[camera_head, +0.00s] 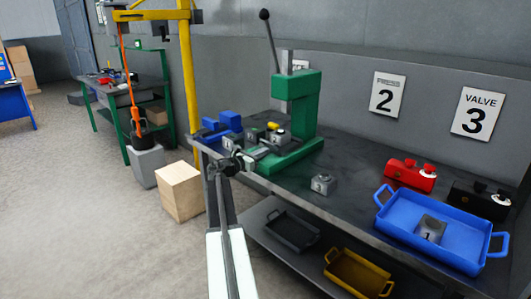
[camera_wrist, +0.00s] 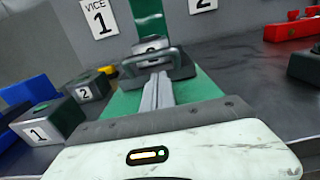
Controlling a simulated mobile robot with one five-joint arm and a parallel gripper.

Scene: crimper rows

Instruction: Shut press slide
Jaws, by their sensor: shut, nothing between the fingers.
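The green press (camera_head: 293,105) stands on the dark bench, with a raised black-knobbed lever. Its grey slide (camera_head: 262,152) lies on the green base at the near side of the column. In the wrist view the slide (camera_wrist: 180,68) has a dark handle bar across its front and carries a grey numbered block (camera_wrist: 150,46). My gripper (camera_head: 238,160) is at the slide's front end. In the wrist view its shut fingers (camera_wrist: 158,78) point at the handle, with nothing between them. I cannot tell whether they touch it.
Numbered blocks (camera_wrist: 84,88) (camera_wrist: 42,122) sit left of the slide. A loose grey block (camera_head: 323,184) lies right of the press. A blue tray (camera_head: 392,226) and a red fixture (camera_head: 411,175) are further right. The bench between is mostly clear.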

